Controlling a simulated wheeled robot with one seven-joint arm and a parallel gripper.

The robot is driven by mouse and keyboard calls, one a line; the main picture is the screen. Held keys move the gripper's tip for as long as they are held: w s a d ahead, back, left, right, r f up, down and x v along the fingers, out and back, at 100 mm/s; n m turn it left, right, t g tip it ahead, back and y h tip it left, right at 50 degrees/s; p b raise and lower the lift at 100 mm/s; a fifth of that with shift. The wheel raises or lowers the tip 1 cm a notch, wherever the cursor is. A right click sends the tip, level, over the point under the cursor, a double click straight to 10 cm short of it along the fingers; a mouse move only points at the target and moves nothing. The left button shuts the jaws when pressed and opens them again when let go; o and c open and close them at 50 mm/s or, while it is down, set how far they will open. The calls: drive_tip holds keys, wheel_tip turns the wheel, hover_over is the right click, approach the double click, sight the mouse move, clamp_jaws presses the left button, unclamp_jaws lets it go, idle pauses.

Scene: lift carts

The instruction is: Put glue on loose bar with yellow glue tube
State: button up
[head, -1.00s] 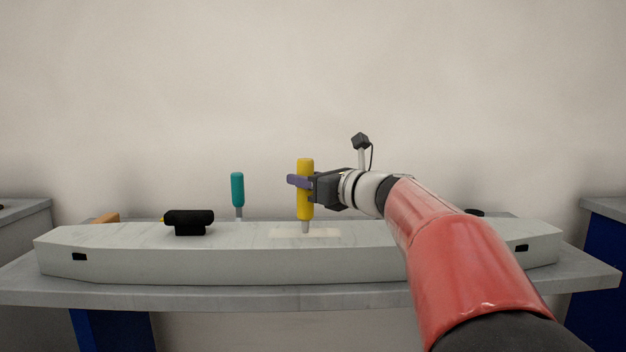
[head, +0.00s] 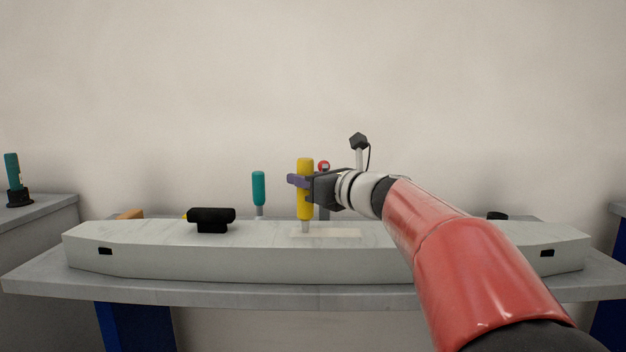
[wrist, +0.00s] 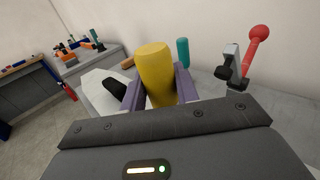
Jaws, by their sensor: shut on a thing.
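The yellow glue tube (head: 305,190) is upright in my gripper (head: 300,182), nozzle down. My gripper is shut on it, with purple fingers on both sides, as the wrist view (wrist: 157,75) also shows. The loose bar (head: 480,250) is a long pale grey beam lying across the table. A pale cream strip (head: 335,232) marks its top. The nozzle tip is over or at the left end of this strip; I cannot tell if it touches. In the wrist view the tube and gripper hide most of the bar.
A black handle-like block (head: 211,216) sits on the bar to the left. A teal tube (head: 259,190) stands behind the bar. A red-knobbed clamp (wrist: 257,38) stands on the table (head: 240,292) behind. Another bench (head: 40,215) is at the far left.

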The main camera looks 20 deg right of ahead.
drive_tip(key=a, duration=0.2)
drive_tip(key=w+a, duration=0.1)
drive_tip(key=a, duration=0.1)
drive_tip(key=shift+w+a, duration=0.2)
drive_tip(key=shift+a, duration=0.15)
idle(0.5)
drive_tip(key=shift+d+f, duration=0.1)
drive_tip(key=shift+s+d, duration=0.2)
drive_tip(key=shift+d, duration=0.5)
drive_tip(key=shift+s+d, duration=0.25)
drive_tip(key=shift+d, duration=0.45)
drive_tip(key=shift+s+d, duration=0.2)
drive_tip(key=shift+d, duration=0.5)
drive_tip(key=s+d, duration=0.3)
drive_tip(key=d, duration=0.9)
drive_tip(key=shift+s+d, duration=0.3)
drive_tip(key=shift+d, duration=0.05)
idle(0.7)
